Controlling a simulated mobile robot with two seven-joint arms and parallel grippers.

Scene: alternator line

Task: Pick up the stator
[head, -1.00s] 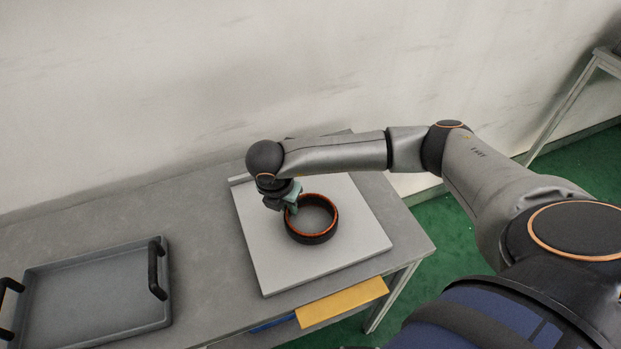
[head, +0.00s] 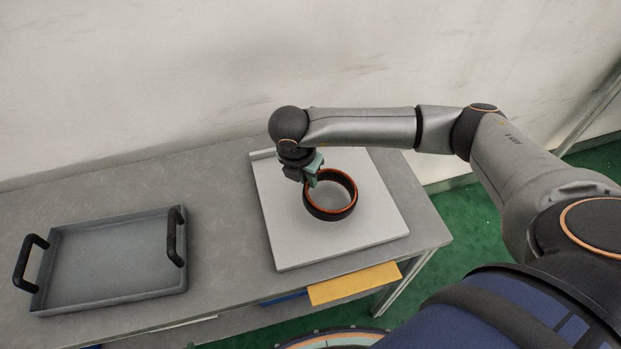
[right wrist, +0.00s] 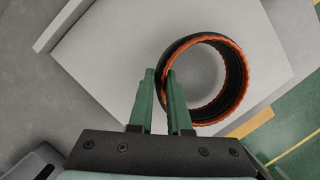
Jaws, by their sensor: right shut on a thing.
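The stator is a black ring with an orange inner rim (head: 333,214), over the pale grey board on the table. It also shows in the right wrist view (right wrist: 238,88). My right gripper (head: 312,178) is shut on the ring's wall at its far left side in the head view. In the right wrist view its two green fingers (right wrist: 160,82) straddle the ring's wall, one outside and one inside. I cannot tell whether the ring is clear of the board. My left gripper is not in view.
The grey table (head: 222,220) stands against a wall. A grey tray (head: 110,298) with black handles sits at the left and is empty. The pale board (head: 285,240) is otherwise bare. A yellow panel (head: 354,284) sticks out below the table's front edge.

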